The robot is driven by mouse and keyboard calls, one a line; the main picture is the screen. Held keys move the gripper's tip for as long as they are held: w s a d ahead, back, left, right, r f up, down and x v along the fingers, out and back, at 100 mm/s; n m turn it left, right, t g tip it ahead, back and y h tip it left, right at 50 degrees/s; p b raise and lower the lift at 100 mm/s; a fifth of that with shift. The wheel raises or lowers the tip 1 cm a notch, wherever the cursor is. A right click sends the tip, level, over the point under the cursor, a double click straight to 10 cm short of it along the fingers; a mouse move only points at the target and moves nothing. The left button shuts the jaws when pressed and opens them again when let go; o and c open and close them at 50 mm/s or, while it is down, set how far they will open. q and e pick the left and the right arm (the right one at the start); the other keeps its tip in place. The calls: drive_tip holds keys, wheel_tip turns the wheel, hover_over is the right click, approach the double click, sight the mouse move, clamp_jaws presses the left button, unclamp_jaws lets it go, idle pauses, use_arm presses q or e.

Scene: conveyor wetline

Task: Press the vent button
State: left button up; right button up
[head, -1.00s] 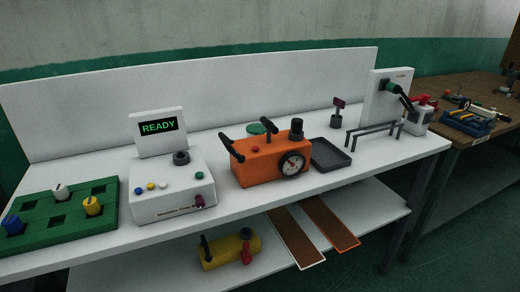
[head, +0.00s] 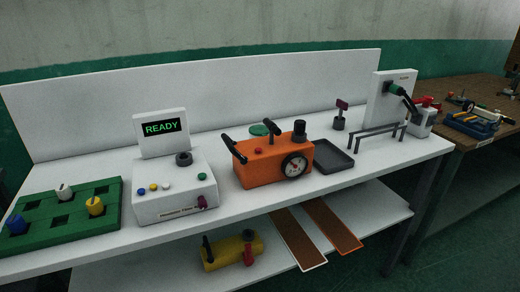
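A white bench unit (head: 152,208) stands on the white table with a screen (head: 161,127) reading READY. Its sloped top carries small blue (head: 141,190), yellow (head: 153,187) and white (head: 166,185) buttons in a row. A green button (head: 202,176) sits apart at the right, below a dark round port (head: 184,159). A purple-red knob (head: 202,201) is on the front face. I cannot read any label that marks one as the vent button. Neither of my grippers is in view.
An orange device (head: 262,168) with a gauge and two dark handles stands right of the unit. A green block (head: 50,238) with knobs is at the left. A grey tray (head: 333,158) lies farther right. A yellow device (head: 225,254) is on the lower shelf.

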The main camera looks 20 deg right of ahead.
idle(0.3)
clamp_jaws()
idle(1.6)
